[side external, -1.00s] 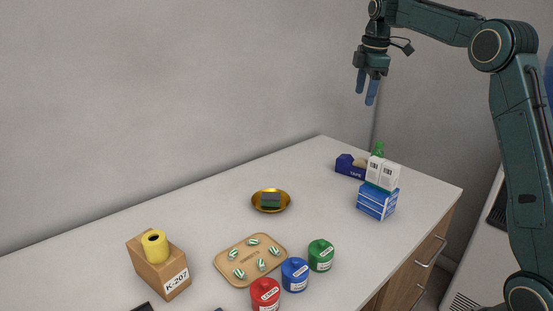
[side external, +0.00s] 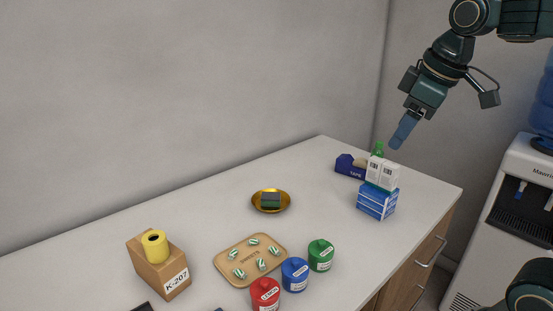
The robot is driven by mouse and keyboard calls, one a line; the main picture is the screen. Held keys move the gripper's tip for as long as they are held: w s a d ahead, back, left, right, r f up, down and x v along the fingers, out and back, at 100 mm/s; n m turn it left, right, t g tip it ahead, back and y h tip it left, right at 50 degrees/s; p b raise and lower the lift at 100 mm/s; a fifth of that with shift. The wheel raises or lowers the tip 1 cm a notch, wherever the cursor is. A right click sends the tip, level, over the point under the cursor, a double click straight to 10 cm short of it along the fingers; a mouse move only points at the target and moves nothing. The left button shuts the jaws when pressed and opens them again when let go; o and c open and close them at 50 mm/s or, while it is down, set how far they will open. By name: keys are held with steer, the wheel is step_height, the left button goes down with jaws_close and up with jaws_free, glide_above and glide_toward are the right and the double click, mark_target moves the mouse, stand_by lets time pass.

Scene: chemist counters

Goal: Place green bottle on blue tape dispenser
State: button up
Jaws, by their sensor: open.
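The green bottle (side external: 378,149) shows only its top, behind white boxes at the right end of the counter. The blue tape dispenser (side external: 348,167), labelled TAPE, sits just left of it, with a tan roll showing on top. Its right end is hidden by the white boxes. My gripper (side external: 400,137) is empty, tilted down and left, and appears just above and right of the bottle top in the picture. The fingers overlap from this side, and its distance from the bottle is hard to tell.
White boxes (side external: 382,173) are stacked on blue boxes (side external: 376,202) in front of the bottle. A gold bowl (side external: 284,203), a tray of candies (side external: 237,256) and red, blue and green (side external: 320,256) jars stand further left. The counter (side external: 315,175) left of the dispenser is clear.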

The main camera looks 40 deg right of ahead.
steer(key=s+a+f+m+t, duration=0.1)
steer(key=s+a+f+m, duration=0.2)
steer(key=s+f, duration=0.5)
steer(key=shift+s+a+f+y, duration=0.15)
steer(key=shift+s+a+y, duration=0.25)
steer(key=shift+s, duration=0.95)
steer(key=shift+a, duration=0.1)
